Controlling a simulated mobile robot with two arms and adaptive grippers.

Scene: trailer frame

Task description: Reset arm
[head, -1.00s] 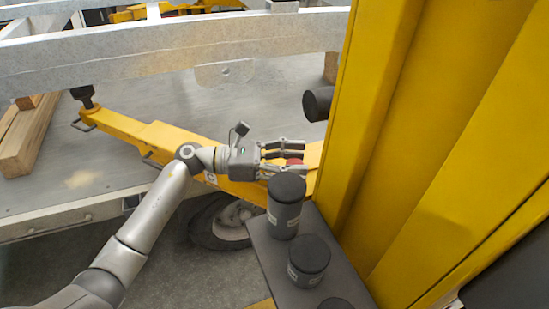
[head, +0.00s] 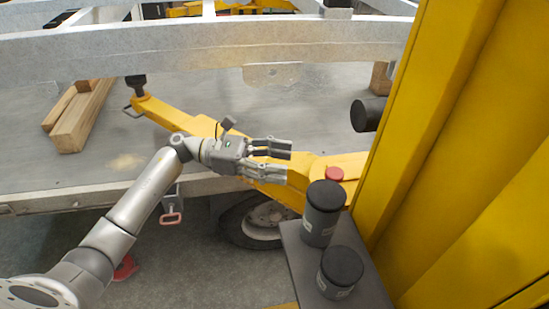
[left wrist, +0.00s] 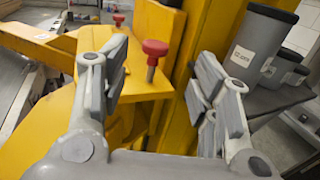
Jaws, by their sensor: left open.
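My left gripper (head: 285,162) is open and empty, reaching in from the left over the yellow beam in the head view. In the left wrist view its two fingers (left wrist: 160,85) are spread apart. A red knob (head: 334,174) stands on the yellow beam (head: 190,118), a little right of the fingertips and apart from them. In the left wrist view the red knob (left wrist: 155,48) on its metal stem shows between the fingers, beyond them. My right gripper is not in view.
Dark lidded canisters (head: 322,212) stand on a grey shelf (head: 300,262) beside the yellow post (head: 430,130). A black cylinder (head: 367,115) sticks out from the post. A galvanized rail (head: 200,55) crosses behind. Wooden blocks (head: 78,125) lie at left.

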